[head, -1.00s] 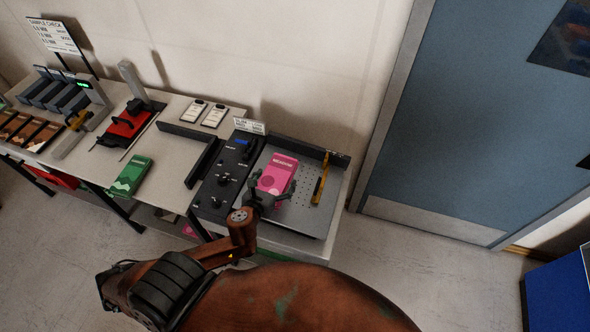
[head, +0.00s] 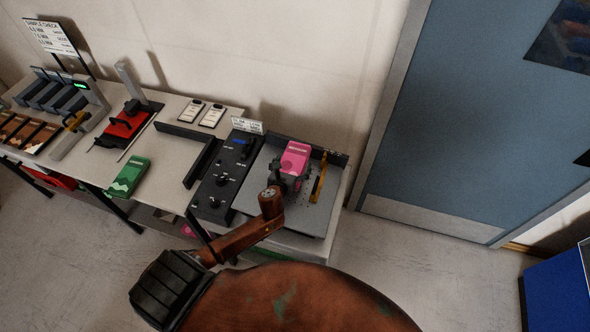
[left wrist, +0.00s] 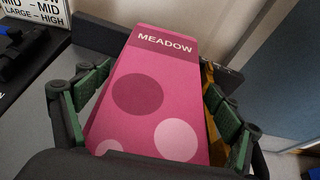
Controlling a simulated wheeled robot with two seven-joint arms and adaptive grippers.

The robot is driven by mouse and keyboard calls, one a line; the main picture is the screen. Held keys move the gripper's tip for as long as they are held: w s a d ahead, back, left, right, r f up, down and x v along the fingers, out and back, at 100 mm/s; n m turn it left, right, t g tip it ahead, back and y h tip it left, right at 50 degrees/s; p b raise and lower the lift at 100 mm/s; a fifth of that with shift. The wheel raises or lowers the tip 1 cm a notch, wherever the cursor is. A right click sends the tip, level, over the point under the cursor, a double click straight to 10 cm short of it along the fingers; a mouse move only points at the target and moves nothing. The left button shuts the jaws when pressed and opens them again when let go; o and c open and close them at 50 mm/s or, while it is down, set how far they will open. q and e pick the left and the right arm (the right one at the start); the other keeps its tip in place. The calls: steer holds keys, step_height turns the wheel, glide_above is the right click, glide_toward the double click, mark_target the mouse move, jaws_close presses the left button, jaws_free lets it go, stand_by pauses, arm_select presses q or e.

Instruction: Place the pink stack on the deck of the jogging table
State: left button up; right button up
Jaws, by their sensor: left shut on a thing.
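The pink stack (head: 295,158), marked MEADOW, is in my left gripper (head: 288,178) over the deck (head: 262,205) of the jogging table, near its back right. In the left wrist view the pink stack (left wrist: 155,95) stands between the green-padded fingers (left wrist: 155,125), which are shut on it from both sides. I cannot tell whether its lower edge touches the deck, as my gripper and arm hide it. A yellow bar (head: 318,178) is close on the right of the stack. My right gripper is not in view.
A dark control panel (head: 225,172) borders the deck on the left, and a low dark wall (head: 325,155) runs behind it. A green pack (head: 129,177) and a red device (head: 128,122) are on the bench further left. A blue door (head: 450,120) is at right.

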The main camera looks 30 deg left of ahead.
mark_target(295, 168)
arm_select(q)
steer(key=shift+w+d+f, duration=0.15)
steer(key=shift+w+f, duration=0.3)
steer(key=shift+f+b, duration=0.4)
steer(key=shift+f, duration=1.05)
steer(key=shift+f, duration=0.1)
steer(key=shift+f, duration=0.25)
steer(key=o, duration=1.5)
steer(key=shift+s, duration=0.1)
steer(key=shift+o, duration=0.2)
steer(key=shift+r, duration=0.45)
steer(key=p+v, duration=0.1)
steer(key=v, duration=1)
steer(key=shift+s+d, duration=0.1)
steer(key=shift+s, duration=0.35)
